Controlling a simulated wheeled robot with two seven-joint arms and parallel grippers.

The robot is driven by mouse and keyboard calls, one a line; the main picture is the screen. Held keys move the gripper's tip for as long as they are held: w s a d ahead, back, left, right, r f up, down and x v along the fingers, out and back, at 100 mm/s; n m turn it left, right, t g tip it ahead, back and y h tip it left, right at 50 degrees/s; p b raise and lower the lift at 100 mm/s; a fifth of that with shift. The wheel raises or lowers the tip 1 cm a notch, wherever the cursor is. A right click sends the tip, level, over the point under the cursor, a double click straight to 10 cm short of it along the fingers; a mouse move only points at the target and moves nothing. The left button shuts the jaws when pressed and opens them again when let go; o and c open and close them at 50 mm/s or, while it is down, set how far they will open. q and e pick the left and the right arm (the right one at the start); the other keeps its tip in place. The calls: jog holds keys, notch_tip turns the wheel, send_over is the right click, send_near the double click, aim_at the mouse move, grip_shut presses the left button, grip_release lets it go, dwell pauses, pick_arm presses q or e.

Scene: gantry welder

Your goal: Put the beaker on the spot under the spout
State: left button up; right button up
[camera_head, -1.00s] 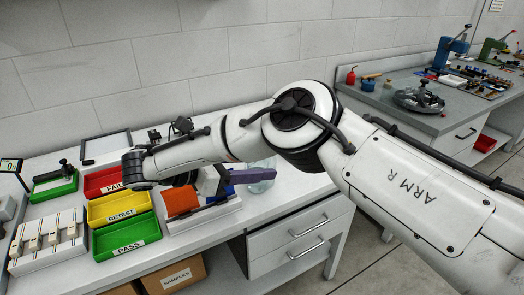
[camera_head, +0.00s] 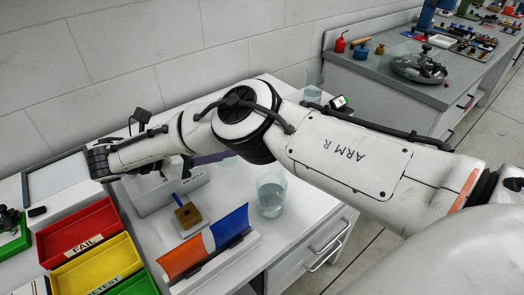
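A clear glass beaker (camera_head: 271,195) with some liquid in it stands upright on the white bench, near its right front edge. A second clear glass vessel (camera_head: 312,94) shows behind my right arm, beside a small display (camera_head: 338,101) with lit figures. I cannot make out a spout or a marked spot. My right arm reaches across the bench to the left, and its gripper (camera_head: 187,166) is mostly hidden behind the forearm, to the left of the beaker and apart from it. I cannot tell whether it is open. My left gripper is out of view.
Red FAIL (camera_head: 78,231) and yellow RETEST (camera_head: 98,268) bins stand at the left. An orange and blue rack (camera_head: 208,247) and a brown block (camera_head: 187,214) with a blue piece sit left of the beaker. A grey side bench (camera_head: 385,75) stands at the back right.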

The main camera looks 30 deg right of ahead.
jog(key=x, duration=0.3)
jog(key=f+x, duration=0.1)
jog(key=x, duration=0.2)
jog(key=f+x, duration=0.1)
jog(key=x, duration=0.3)
jog(key=shift+a, duration=0.3)
jog(key=shift+x, duration=0.8)
jog(key=x, duration=0.3)
jog(key=shift+d+f, duration=0.15)
jog(key=shift+f, duration=0.25)
jog(key=shift+d+f, duration=0.3)
jog(key=shift+f, duration=0.1)
jog(key=o, duration=1.1)
jog(key=shift+f, duration=0.1)
jog(key=shift+o, duration=0.2)
